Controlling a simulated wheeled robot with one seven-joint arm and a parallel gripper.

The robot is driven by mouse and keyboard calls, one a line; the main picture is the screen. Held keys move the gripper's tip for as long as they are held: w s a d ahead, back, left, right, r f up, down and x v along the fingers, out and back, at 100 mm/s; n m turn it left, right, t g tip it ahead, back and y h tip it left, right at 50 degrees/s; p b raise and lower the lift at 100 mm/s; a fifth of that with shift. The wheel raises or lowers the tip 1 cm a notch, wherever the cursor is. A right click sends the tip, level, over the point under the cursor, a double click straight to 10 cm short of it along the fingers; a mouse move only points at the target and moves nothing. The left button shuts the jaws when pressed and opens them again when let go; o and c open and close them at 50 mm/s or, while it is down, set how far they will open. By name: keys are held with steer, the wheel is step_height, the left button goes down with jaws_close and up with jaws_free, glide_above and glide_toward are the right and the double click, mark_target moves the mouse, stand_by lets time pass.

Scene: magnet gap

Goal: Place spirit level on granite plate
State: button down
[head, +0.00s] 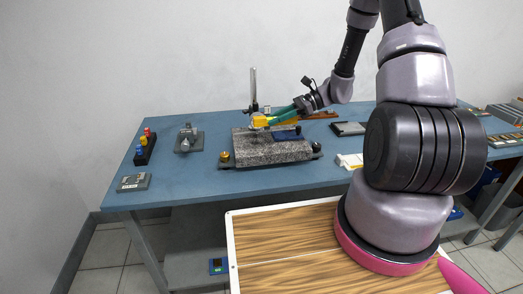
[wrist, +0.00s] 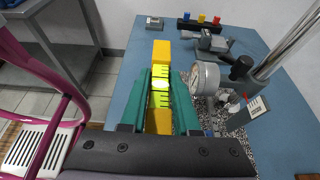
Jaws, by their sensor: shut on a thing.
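The yellow spirit level (head: 259,121) is held in my gripper (head: 275,118), which has green fingers. In the wrist view the level (wrist: 161,50) lies lengthwise between the two fingers (wrist: 160,90), with its bright vial facing the camera. The speckled grey granite plate (head: 265,150) stands on the blue bench. In the head view the level appears over the plate's back left part; I cannot tell how high it is. In the wrist view the granite (wrist: 238,150) shows to the right of the fingers, partly hidden by a gauge stand.
An upright metal post (head: 253,88) rises behind the plate, and a dial gauge (wrist: 204,77) is close to the right finger. A blue item (head: 286,134) lies on the plate. A small vise (head: 188,139) and a black rack (head: 145,150) with coloured pieces stand to the left.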

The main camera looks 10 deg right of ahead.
glide_above(274, 149)
step_height(274, 149, down, 5)
steer(key=shift+a+f, duration=0.1)
steer(key=shift+f, duration=2.3)
steer(key=shift+f, duration=0.15)
steer(key=c, duration=0.6)
jaws_free()
steer(key=shift+c, duration=0.2)
